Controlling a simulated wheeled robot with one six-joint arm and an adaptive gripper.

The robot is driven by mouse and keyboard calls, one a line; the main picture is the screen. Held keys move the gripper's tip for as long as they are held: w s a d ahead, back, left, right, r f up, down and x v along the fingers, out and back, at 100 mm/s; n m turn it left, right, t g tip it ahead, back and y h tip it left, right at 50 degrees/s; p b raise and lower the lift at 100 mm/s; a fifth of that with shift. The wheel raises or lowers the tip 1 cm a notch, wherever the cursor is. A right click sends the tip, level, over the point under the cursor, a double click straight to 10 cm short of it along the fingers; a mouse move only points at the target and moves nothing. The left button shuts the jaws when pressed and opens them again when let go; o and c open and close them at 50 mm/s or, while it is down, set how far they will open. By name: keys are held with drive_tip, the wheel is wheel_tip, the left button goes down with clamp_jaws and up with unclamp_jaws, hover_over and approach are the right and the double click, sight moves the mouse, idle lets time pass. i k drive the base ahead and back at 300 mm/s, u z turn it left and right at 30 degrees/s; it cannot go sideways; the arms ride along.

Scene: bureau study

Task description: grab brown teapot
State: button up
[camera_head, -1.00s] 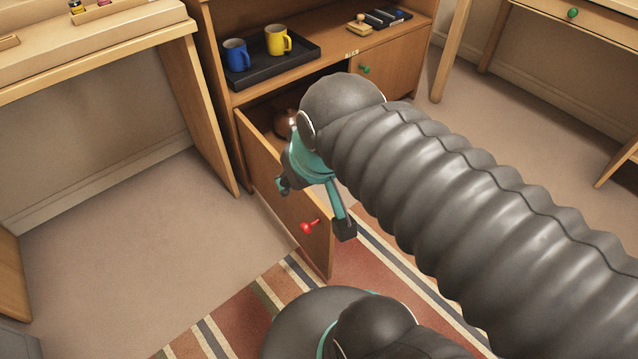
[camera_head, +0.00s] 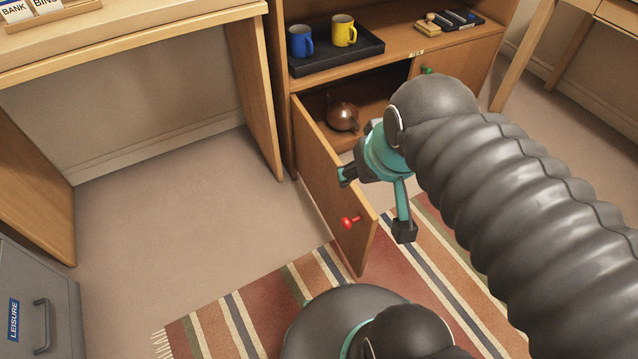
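The brown teapot (camera_head: 343,115) stands on the floor of the low cupboard (camera_head: 372,103), in the left part behind the open door. It is round and shiny, and most of it shows. The cupboard door (camera_head: 330,180) with a red knob (camera_head: 349,222) stands swung open towards me. My gripper (camera_head: 374,203) is in front of the cupboard opening, nearer to me than the teapot and lower right of it in the picture. Its two fingers are spread wide with nothing between them. One fingertip is close to the open door; I cannot tell if it touches.
A black tray (camera_head: 318,66) with a blue mug (camera_head: 300,42) and a yellow mug (camera_head: 343,31) is on the shelf above. A closed door with a green knob (camera_head: 428,70) is at right. A grey LEISURE cabinet (camera_head: 50,297) is lower left. Carpet (camera_head: 180,230) is clear at left.

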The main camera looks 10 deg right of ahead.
sight(342, 114)
drive_tip(key=z, duration=1.8)
drive_tip(key=i, duration=2.5)
drive_tip(key=u, duration=4.05)
